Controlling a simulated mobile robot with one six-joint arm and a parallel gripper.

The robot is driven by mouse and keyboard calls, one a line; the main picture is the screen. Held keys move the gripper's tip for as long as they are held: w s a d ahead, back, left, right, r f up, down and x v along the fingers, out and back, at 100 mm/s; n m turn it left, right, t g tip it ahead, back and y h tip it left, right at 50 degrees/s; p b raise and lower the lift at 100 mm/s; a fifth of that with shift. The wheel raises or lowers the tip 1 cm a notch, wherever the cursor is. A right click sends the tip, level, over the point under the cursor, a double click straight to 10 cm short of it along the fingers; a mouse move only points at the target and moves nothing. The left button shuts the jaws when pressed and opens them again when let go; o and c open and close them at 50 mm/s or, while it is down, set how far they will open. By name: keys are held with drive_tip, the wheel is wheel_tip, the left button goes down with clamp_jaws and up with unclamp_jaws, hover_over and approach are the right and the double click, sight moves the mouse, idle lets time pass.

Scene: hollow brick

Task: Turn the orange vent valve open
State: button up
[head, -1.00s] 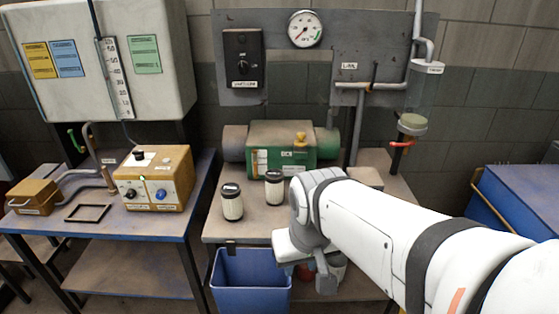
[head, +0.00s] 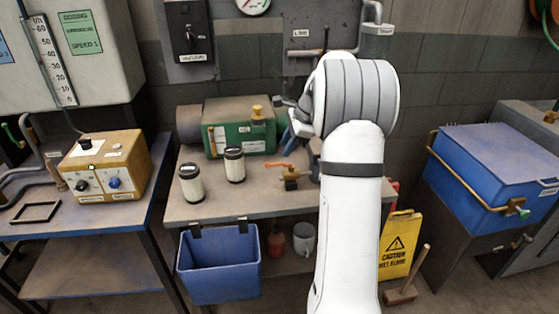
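A valve with an orange lever (head: 278,165) stands on the right part of the middle bench, on a brass-coloured body (head: 291,181). Its lever points left. I cannot read a label that marks it as the vent. My gripper (head: 290,115) is above and behind this valve in the picture, apart from it, right of the green unit. My wrist hides most of the gripper, and I cannot tell if its fingers are open. The clear cylinder and the orange-red handle under it, seen earlier at the right, are hidden behind my arm.
The green unit (head: 240,127) with a brass knob stands at the bench back. Two dark-capped filters (head: 191,184) (head: 234,164) stand left of the valve. A blue bin (head: 219,264) hangs in front. A yellow caution sign (head: 399,245) and blue chest (head: 500,165) are right.

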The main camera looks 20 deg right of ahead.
sight(276, 165)
drive_tip(key=x, duration=0.8)
drive_tip(key=shift+w+d+f, duration=0.15)
drive_tip(key=shift+d, duration=0.2)
drive_tip(key=shift+c, duration=0.3)
clamp_jaws()
